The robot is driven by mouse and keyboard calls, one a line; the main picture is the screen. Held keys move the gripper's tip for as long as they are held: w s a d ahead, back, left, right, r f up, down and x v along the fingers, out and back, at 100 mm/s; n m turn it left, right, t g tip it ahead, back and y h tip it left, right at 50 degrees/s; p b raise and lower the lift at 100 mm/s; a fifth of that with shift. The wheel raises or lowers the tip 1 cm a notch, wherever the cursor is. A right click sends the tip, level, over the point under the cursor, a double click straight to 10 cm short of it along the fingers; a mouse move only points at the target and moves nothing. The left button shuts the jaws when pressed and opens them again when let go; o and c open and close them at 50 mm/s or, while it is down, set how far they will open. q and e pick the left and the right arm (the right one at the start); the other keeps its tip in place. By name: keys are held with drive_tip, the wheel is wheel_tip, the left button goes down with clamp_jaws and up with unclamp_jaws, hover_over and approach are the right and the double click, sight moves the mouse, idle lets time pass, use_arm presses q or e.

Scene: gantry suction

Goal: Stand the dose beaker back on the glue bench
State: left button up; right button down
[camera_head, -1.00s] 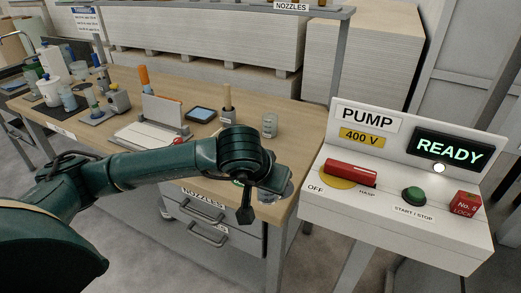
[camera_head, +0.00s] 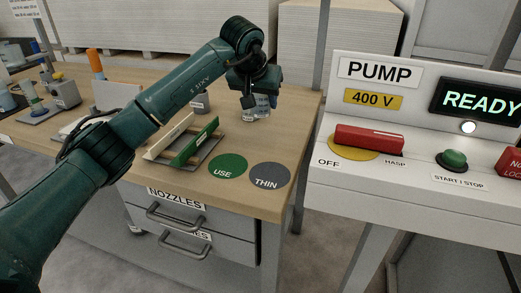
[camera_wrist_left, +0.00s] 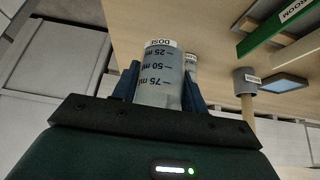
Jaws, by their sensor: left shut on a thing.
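My left gripper (camera_head: 250,97) is over the back right part of the glue bench (camera_head: 300,150). It is shut on the dose beaker (camera_wrist_left: 162,75), a clear graduated cup with 25, 50 and 75 ml marks and a white label, between two blue fingers. A second clear labelled vessel (camera_wrist_left: 191,66) shows just behind it in the wrist view. In the head view, clear labelled glass (camera_head: 262,113) shows below the gripper; I cannot tell which vessel this is, or whether the held beaker touches the bench. My right gripper is not in view.
A green USE disc (camera_head: 228,167) and a grey THIN disc (camera_head: 270,176) lie bare at the bench front. A rack with a green bar (camera_head: 195,142) and a grey cup (camera_head: 201,104) stand left of the gripper. The pump panel (camera_head: 400,185) stands right.

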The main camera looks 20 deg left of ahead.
use_arm(q)
wheel_tip(320, 180, down, 9)
drive_tip(key=shift+f, duration=0.1)
idle(0.3)
drive_tip(key=shift+f, duration=0.1)
drive_tip(key=o, duration=1.1)
